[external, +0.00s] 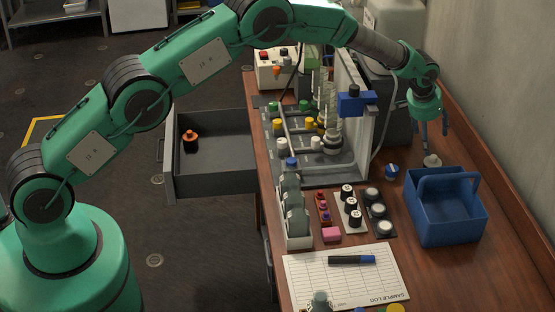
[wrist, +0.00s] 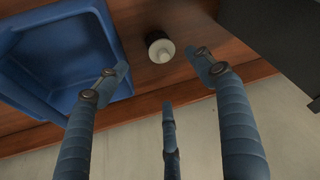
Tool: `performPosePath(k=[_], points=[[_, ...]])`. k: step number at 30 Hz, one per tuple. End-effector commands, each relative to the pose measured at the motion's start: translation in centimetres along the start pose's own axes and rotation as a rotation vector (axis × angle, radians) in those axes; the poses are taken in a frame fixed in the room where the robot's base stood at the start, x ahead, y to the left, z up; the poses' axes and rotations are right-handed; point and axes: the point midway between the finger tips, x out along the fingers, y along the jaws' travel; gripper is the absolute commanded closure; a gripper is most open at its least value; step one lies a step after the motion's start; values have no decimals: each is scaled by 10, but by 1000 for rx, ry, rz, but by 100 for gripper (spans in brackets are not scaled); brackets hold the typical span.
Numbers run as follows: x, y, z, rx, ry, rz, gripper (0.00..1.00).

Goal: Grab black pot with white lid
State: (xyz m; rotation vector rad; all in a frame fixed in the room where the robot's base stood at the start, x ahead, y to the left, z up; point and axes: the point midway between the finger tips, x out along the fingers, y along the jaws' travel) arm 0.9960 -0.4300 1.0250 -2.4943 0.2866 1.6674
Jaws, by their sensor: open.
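A small black pot with a white lid (wrist: 160,47) stands upright on the wooden table, just beyond my fingertips in the wrist view. In the external view its white lid (external: 432,161) shows behind the blue caddy, below my gripper (external: 433,134). My gripper also shows in the wrist view (wrist: 160,76), with its blue fingers spread open and empty. The pot lies ahead of and between the two outer fingers, apart from them.
A blue caddy with a handle (external: 446,222) stands close beside the pot. A small blue-and-white jar (external: 391,172) is left of it. The wall is at right.

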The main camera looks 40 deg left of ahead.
Motion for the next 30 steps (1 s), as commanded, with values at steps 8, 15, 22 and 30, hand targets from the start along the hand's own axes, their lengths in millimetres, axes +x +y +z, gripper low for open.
performPosePath(k=[8, 15, 22, 30], points=[[0, 0, 0, 0, 0, 0, 32], [7, 0, 0, -1, -1, 0, 32], [28, 0, 0, -1, 0, 0, 32], [57, -1, 0, -1, -1, 0, 32]])
